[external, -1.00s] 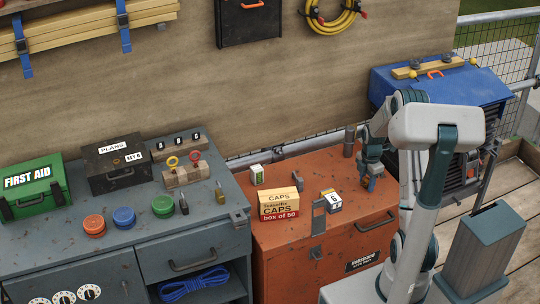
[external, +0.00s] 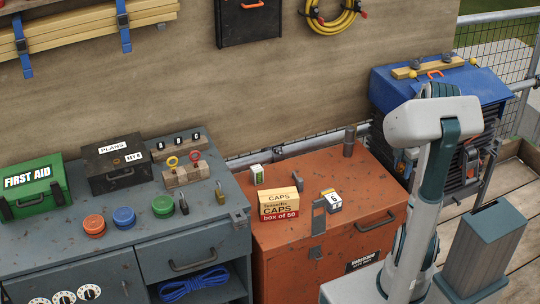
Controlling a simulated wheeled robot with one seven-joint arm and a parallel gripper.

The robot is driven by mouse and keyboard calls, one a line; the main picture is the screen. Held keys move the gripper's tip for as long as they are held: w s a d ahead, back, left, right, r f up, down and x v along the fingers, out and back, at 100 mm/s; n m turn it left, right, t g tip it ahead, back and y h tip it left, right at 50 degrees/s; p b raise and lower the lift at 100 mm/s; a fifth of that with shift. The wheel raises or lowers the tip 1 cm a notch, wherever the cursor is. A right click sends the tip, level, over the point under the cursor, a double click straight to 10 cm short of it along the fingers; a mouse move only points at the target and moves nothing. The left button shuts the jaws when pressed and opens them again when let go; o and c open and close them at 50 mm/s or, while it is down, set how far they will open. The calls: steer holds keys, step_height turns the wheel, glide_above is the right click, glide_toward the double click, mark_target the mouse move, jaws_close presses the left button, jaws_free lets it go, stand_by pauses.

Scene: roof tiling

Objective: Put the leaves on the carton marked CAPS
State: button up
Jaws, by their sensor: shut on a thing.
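The carton marked CAPS (external: 279,205) is a tan and red box standing upright on the orange chest, near its left front. Its top looks bare. I cannot pick out the leaves with certainty anywhere. My gripper is hidden behind my own raised arm, at the right of the external view, so its fingers and anything between them do not show.
The grey cabinet (external: 65,235) stands left. A blue machine (external: 445,88) is behind my arm.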

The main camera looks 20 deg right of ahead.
steer(key=w+a+r+n+p, duration=0.1)
steer(key=w+a+r+n, duration=0.2)
steer(key=a, duration=0.7)
steer(key=w+a+r+n, duration=0.2)
steer(key=a+r+n, duration=0.1)
steer(key=a, duration=0.7)
steer(key=w+a+r+n+p, duration=0.1)
steer(key=w+a+r+n, duration=0.2)
steer(key=a, duration=0.7)
glide_above(278, 194)
steer(key=f, duration=0.6)
steer(key=shift+d+f, duration=0.15)
steer(key=shift+d, duration=0.25)
steer(key=shift+a+f, duration=0.35)
steer(key=shift+a, duration=0.1)
steer(key=shift+f, duration=1.9)
steer(key=shift+d+b, duration=0.1)
steer(key=shift+b, duration=0.2)
steer(key=shift+f, duration=0.2)
steer(key=o, duration=0.9)
steer(key=shift+o, duration=0.2)
